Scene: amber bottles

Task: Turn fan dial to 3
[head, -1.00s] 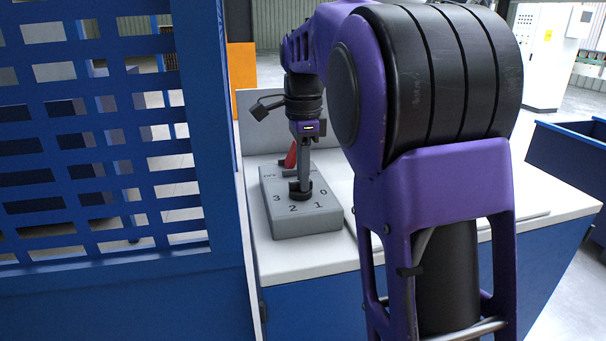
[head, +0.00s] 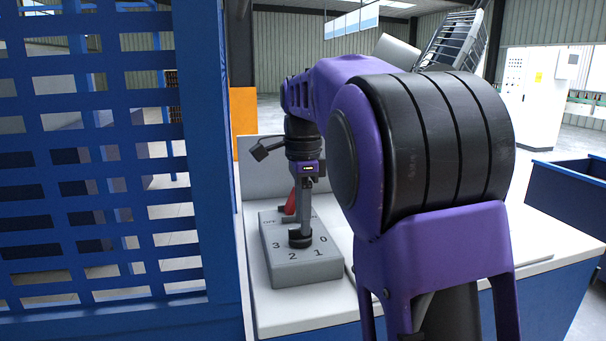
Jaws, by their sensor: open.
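The fan dial (head: 300,241) is a black round knob on top of a grey control box (head: 303,272). The numbers 3, 2, 1 and 0 are printed in an arc along the near side of the dial. My gripper (head: 301,231) points down at the dial, its fingers at or just above the knob. It is open; whether the fingers touch the knob cannot be told. The dial's pointer is not clear to see. A red lever (head: 290,203) stands on the box behind the dial, partly hidden by my gripper.
The box stands on a white-topped counter (head: 285,317). A blue slatted panel (head: 215,190) rises close on the left. A fan-like caged device (head: 455,40) shows at the upper right behind my arm. A blue bin (head: 570,205) is at far right.

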